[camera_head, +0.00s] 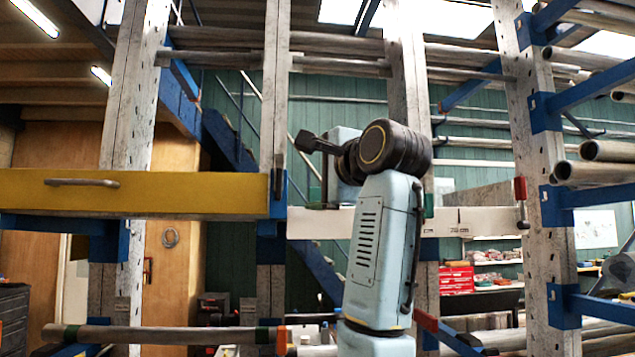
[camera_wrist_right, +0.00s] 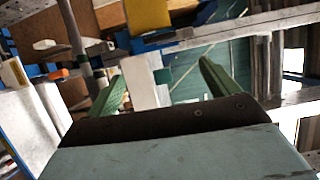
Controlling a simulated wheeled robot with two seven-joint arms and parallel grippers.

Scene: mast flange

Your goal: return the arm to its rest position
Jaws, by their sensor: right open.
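My right arm rises from the bottom centre of the head view, a light blue link with a dark round wrist joint at its top. The wrist bends away to the left, in front of the rack's posts. My right gripper (camera_wrist_right: 161,70) shows in the right wrist view as two green fingers spread wide apart. Nothing is held between them; the rack shows through the gap. In the head view its fingers are too hidden to make out. My left gripper and arm are in neither view.
A rack of grey posts carries a yellow beam (camera_head: 140,194) at left and a white beam (camera_head: 470,221) behind my arm. Blue brackets with pipes (camera_head: 603,172) jut out at right. A lower pipe (camera_head: 150,335) crosses at left. Red boxes (camera_head: 456,279) stand on shelves behind.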

